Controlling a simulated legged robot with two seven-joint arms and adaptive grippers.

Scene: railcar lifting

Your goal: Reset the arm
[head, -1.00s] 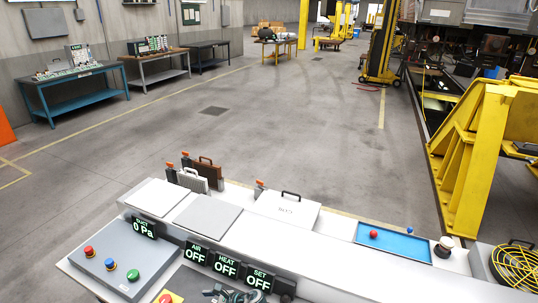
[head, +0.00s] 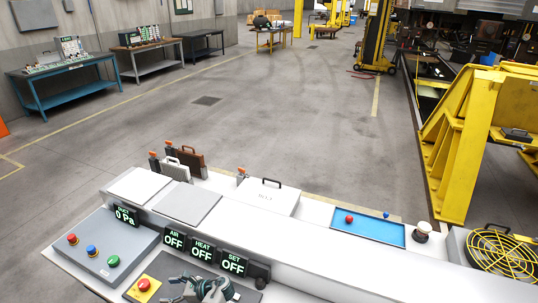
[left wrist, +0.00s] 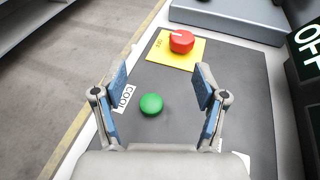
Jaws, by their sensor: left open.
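My left gripper (head: 192,287) shows at the bottom of the head view, low over the dark control plate at the near edge of the console. In the left wrist view the left gripper (left wrist: 160,80) is open, with its two blue-padded fingers apart and nothing between them. Below them a round green button (left wrist: 151,104) beside a "COOL" label sits on the dark plate (left wrist: 233,110). A red knob (left wrist: 181,41) on a yellow square lies beyond the fingertips; it also shows in the head view (head: 143,285). My right gripper is not in view.
A grey panel (head: 85,265) with red, blue and green buttons stands left. OFF displays (head: 203,252) line the dark plate. A white case (head: 268,198), a blue tray (head: 368,231) and a yellow-grilled fan (head: 502,254) sit behind and right. The floor beyond is open.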

